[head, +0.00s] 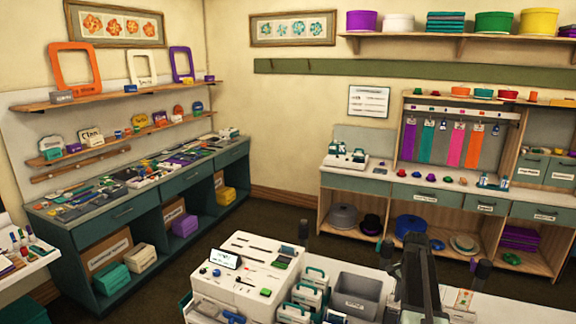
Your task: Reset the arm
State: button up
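My dark arm rises at the bottom of the head view, right of centre, and is cut off by the lower edge. Its links look folded up close to my body. I cannot make out my gripper or its fingertips, so whether it holds anything does not show.
A white worktop (240,285) with small tools stands just ahead, left of my arm. A grey bin (354,297) and white-green caddies (313,287) sit close by my arm. A teal counter (125,212) lines the left wall; a wooden bench (335,205) is at the back. Dark floor (270,212) lies between.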

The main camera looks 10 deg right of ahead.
jog(key=s+a+n, duration=0.3)
jog(key=a+n, duration=0.5)
jog(key=a, duration=1.2)
jog(key=s+a+n, duration=0.2)
jog(key=a+n, duration=0.5)
jog(key=a, duration=1.3)
notch_tip(320, 180, down, 8)
jog(key=s+b, duration=0.1)
jog(key=b, duration=0.6)
jog(key=shift+s+d+r+b, duration=0.2)
jog(key=shift+s+b, duration=0.1)
jog(key=shift+s, duration=0.1)
jog(key=shift+a, duration=0.1)
